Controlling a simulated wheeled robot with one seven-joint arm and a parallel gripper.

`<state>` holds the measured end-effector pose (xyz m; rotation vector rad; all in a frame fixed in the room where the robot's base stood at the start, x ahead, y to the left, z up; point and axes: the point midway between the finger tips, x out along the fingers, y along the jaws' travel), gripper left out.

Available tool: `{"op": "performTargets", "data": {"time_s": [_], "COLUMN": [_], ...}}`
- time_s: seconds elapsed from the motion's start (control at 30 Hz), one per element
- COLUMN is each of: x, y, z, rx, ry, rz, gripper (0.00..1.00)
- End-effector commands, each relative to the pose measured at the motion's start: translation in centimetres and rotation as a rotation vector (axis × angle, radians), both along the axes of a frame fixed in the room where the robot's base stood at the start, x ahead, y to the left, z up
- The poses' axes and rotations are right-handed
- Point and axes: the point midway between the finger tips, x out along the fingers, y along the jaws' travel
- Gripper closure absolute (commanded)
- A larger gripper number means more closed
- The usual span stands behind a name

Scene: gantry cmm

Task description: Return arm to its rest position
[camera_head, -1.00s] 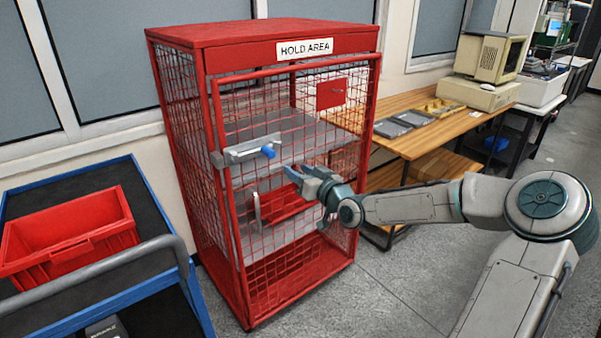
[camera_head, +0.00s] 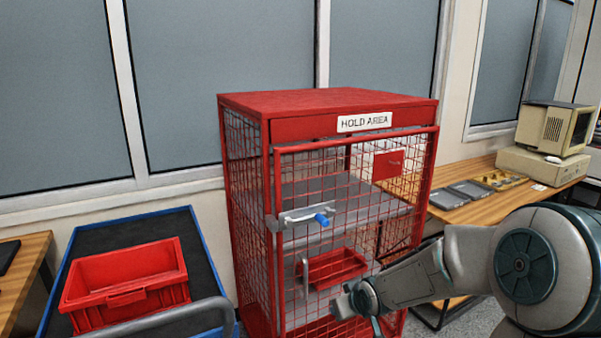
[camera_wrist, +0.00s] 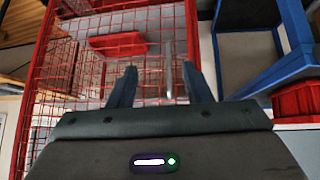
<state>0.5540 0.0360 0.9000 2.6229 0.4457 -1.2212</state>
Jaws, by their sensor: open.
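My gripper (camera_head: 352,302) is in front of the lower part of the red mesh cage's door, at the bottom right of the head view. In the wrist view its two dark fingers (camera_wrist: 158,88) stand apart with nothing between them. The red cage (camera_head: 328,103), marked HOLD AREA, stands behind it with its mesh door shut against the frame. A latch with a blue knob (camera_head: 323,220) is on the door's left side. A pale vertical handle (camera_wrist: 169,62) shows beyond the fingers. A red bin (camera_head: 338,266) sits inside the cage, behind the mesh.
A blue-edged cart (camera_head: 80,232) with a red crate (camera_head: 125,284) stands left of the cage. A wooden bench (camera_head: 487,210) with grey trays and an old computer (camera_head: 548,142) is at the right. Bare floor shows little, near the bench legs.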

Motion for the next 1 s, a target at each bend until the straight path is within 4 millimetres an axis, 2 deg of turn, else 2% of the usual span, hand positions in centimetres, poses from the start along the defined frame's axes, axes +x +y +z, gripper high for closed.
{"op": "performTargets", "data": {"time_s": [0.1, 0.3, 0.5, 0.7, 0.83, 1.0], "x": [-3.3, -9.4, -16.3, -22.5, -24.8, -25.9], "y": [-1.2, -3.1, -4.0, -3.8, -3.6, -3.5], "z": [1.7, 5.3, 9.0, 11.3, 11.9, 12.0], "rx": [-0.1, -0.186, -0.17, -0.082, -0.033, -0.01], "ry": [0.081, 0.198, 0.295, 0.386, 0.426, 0.449], "rz": [-0.057, -0.186, -0.309, -0.376, -0.389, -0.393], "gripper": [0.55, 0.55, 0.55, 0.55, 0.55, 0.55]}}
